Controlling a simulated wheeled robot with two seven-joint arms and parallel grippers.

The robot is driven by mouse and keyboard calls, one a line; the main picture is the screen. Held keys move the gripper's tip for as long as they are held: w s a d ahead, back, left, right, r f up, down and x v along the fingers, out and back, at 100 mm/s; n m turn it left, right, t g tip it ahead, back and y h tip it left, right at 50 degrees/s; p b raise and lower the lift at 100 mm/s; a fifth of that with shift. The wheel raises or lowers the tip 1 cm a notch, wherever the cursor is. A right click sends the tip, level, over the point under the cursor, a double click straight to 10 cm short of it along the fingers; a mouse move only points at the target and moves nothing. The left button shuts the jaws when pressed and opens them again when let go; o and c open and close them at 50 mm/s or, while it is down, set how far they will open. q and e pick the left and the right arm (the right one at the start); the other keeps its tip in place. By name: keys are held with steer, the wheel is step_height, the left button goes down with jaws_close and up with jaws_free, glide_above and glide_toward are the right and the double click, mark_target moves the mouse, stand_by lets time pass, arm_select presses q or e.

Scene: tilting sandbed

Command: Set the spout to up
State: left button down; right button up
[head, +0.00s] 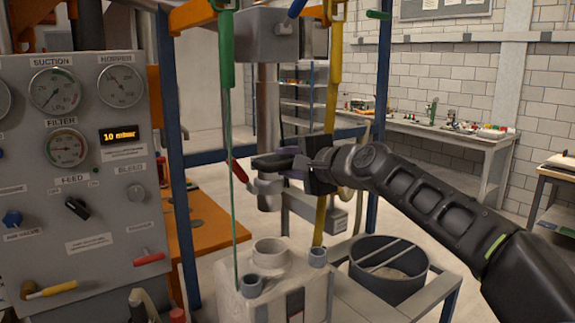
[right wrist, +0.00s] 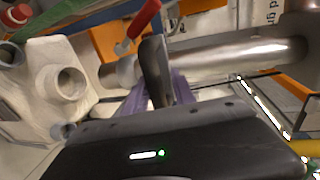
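A vertical metal pipe (head: 267,120) carries a short side fitting (head: 268,187) with a red lever (head: 240,170) slanting up to the left. No part is labelled as the spout, and I cannot tell for sure which piece it is. My right gripper (head: 275,163) reaches in from the right, with its dark fingers at the pipe, close to the fitting. In the right wrist view the red lever (right wrist: 144,18) and the pipe (right wrist: 225,62) lie just beyond a dark finger, with purple pieces (right wrist: 180,90) beside it. Contact and finger gap are unclear. My left gripper is not in view.
A gauge panel (head: 85,125) stands at the left. A pale housing with round ports (head: 270,250) is below the pipe, beside a dark round bin (head: 388,268). Green (head: 226,50) and yellow (head: 334,60) handled rods hang near my gripper. A blue frame post (head: 378,110) stands behind.

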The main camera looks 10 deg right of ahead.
steer(key=shift+o, duration=1.4)
steer(key=shift+r, duration=0.15)
steer(key=shift+o, duration=0.2)
steer(key=shift+s, duration=0.1)
steer(key=b+v, duration=0.2)
steer(key=v, duration=0.5)
steer(key=shift+s+d, duration=0.15)
steer(key=shift+s, duration=0.25)
